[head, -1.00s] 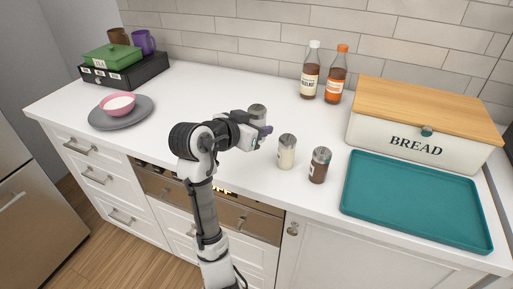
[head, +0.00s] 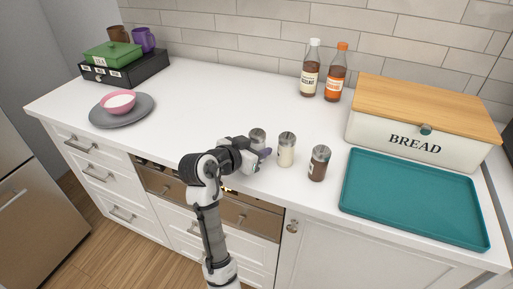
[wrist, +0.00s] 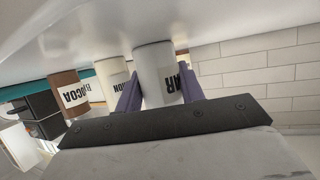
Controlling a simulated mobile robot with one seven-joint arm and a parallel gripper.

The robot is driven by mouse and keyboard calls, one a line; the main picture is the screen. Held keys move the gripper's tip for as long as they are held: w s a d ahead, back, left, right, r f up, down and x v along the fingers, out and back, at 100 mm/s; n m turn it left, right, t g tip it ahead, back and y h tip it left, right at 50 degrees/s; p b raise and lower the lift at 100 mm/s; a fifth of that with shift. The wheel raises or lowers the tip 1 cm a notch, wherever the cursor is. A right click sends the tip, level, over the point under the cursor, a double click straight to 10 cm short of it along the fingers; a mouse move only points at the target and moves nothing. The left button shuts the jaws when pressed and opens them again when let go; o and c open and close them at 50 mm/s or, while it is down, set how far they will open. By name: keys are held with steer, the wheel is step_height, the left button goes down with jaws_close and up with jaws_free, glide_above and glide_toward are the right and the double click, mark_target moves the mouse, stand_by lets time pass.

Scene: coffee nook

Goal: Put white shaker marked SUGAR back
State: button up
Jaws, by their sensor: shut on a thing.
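My gripper (head: 262,156) is shut on the white shaker (head: 257,135), whose metal lid shows above my fingers in the head view. In the wrist view the shaker (wrist: 158,75) is between the two purple fingers, and only the letters "AR" of its label show. The wrist picture is upside down. The shaker is upright at the left end of a row, beside a cream shaker (head: 286,152) and a brown shaker (head: 319,165) marked COCOA. My gripper hides its lower part in the head view. I cannot tell whether its base touches the counter.
A teal tray (head: 415,203) and a bread box (head: 420,128) are at the right. Two syrup bottles (head: 311,72) (head: 335,75) stand at the back. A grey plate (head: 140,110) with a pink bowl (head: 118,101) is at the left. The counter's middle is clear.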

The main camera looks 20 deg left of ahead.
steer(key=o, duration=1)
steer(key=shift+c, duration=0.2)
